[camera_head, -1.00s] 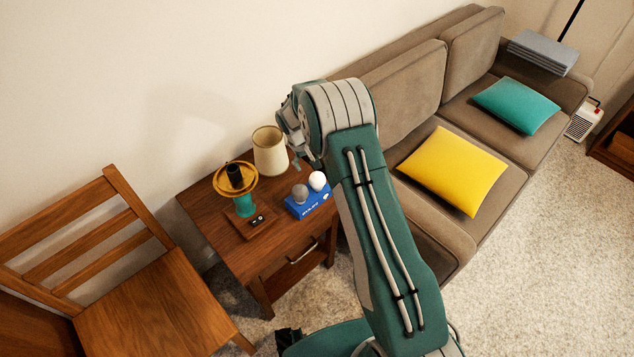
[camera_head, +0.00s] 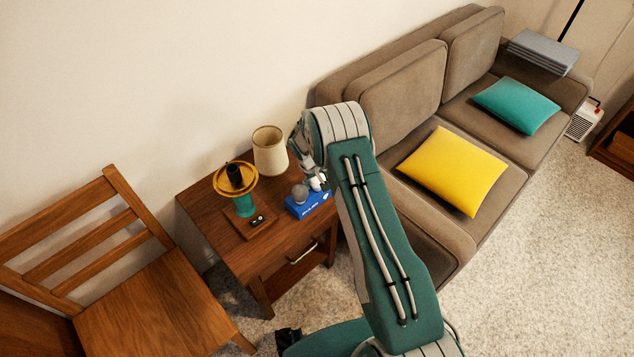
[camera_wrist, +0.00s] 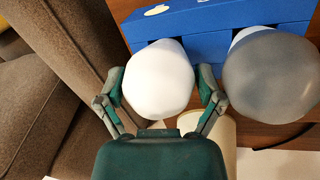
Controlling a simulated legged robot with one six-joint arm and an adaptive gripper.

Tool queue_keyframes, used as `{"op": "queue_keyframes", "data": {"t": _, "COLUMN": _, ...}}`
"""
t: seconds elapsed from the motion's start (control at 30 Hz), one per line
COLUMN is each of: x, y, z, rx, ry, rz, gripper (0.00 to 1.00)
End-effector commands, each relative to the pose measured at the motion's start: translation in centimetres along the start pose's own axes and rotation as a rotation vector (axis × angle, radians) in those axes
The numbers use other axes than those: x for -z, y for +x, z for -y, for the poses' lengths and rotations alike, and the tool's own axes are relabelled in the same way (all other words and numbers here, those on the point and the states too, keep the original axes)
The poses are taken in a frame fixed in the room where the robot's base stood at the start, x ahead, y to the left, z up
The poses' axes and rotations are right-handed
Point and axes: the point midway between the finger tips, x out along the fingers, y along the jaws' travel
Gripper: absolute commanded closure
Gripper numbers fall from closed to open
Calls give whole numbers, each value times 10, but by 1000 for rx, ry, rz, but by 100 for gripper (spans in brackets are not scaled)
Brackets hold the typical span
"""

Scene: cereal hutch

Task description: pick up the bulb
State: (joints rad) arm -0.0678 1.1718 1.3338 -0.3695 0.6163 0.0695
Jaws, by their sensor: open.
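The white bulb (camera_wrist: 158,80) sits in the blue box (camera_wrist: 205,28), beside a grey bulb (camera_wrist: 270,75). In the head view the blue box (camera_head: 310,206) stands on the wooden side table (camera_head: 285,232), with the grey bulb (camera_head: 299,192) in its left part. The white bulb there is partly hidden by my gripper (camera_head: 317,182). In the wrist view my gripper (camera_wrist: 160,88) is open, with one finger on each side of the white bulb. I cannot tell whether the fingers touch it.
A small wooden tray (camera_head: 257,228) lies in front of the lamp base. The sofa (camera_head: 398,92) is close on the right, a wooden chair (camera_head: 150,305) on the left.

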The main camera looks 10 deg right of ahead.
Motion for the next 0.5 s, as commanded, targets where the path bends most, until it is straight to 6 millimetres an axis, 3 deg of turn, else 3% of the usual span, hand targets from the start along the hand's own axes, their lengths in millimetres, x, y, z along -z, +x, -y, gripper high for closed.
{"op": "queue_keyframes", "data": {"t": 0.03, "x": 0, "y": 0, "z": 0, "rx": 0, "ry": 0, "rz": 1, "gripper": 13}}
{"op": "queue_keyframes", "data": {"t": 0.17, "x": 0, "y": 0, "z": 0, "rx": 0, "ry": 0, "rz": 1, "gripper": 70}}
{"op": "queue_keyframes", "data": {"t": 0.5, "x": 0, "y": -1, "z": 0, "rx": 1, "ry": 0, "rz": 1, "gripper": 70}}
